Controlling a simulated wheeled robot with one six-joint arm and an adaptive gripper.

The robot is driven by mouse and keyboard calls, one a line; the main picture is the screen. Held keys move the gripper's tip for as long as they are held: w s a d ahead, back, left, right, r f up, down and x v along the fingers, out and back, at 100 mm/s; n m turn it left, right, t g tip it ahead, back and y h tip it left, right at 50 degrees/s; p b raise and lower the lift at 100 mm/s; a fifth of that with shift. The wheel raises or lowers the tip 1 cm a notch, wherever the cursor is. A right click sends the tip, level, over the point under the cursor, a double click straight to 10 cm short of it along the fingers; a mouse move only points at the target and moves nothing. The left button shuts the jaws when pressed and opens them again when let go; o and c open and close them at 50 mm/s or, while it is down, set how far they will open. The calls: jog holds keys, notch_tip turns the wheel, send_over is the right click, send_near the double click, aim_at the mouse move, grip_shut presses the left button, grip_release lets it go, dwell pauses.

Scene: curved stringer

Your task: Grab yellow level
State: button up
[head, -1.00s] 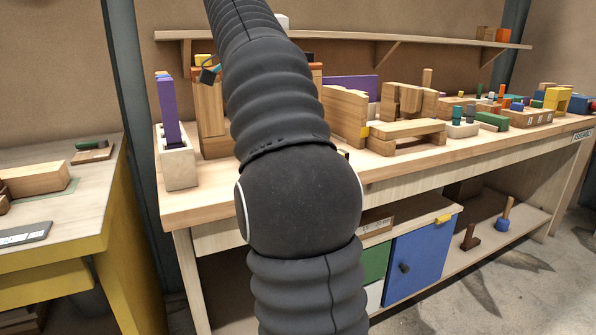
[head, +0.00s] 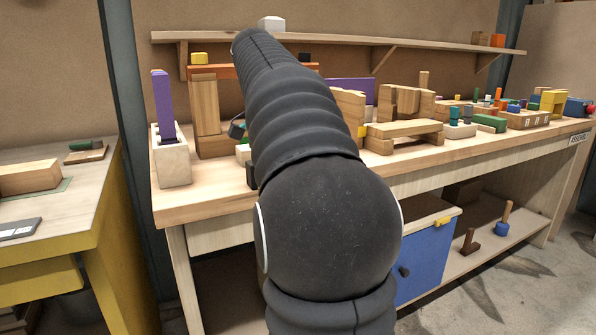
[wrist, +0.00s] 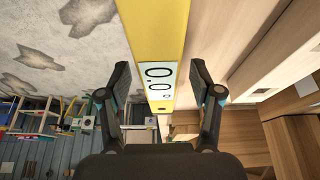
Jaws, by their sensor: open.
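The yellow level (wrist: 157,35) is in the wrist view, a long yellow bar with a pale display reading 0.0°. It extends from the top edge to the middle of the picture, between the two fingers. My gripper (wrist: 160,72) is open, with one dark finger on each side of the level. I see a gap on both sides, and no finger clearly touches it. In the head view my arm hides most of my gripper and I cannot pick out the level.
In the head view a purple block stands in a pale holder (head: 173,165) beside a wooden frame (head: 206,110) on the workbench (head: 200,203). Several wooden blocks crowd the bench to the right. A shelf (head: 345,45) runs above. A yellow-edged table (head: 90,215) stands at left.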

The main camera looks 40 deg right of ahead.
jog(key=shift+d+f, duration=0.1)
jog(key=shift+f, duration=0.15)
grip_shut()
jog(key=shift+r, duration=0.15)
jog(key=shift+r, duration=0.65)
notch_tip(320, 180, up, 3)
jog(key=shift+f+p, duration=0.1)
jog(key=shift+p, duration=0.65)
jog(key=d+r+p, duration=0.2)
jog(key=d+r, duration=0.4)
jog(key=d, duration=0.5)
jog(key=shift+s+d+r, duration=0.2)
jog(key=shift+d+r, duration=0.1)
jog(key=shift+r, duration=0.05)
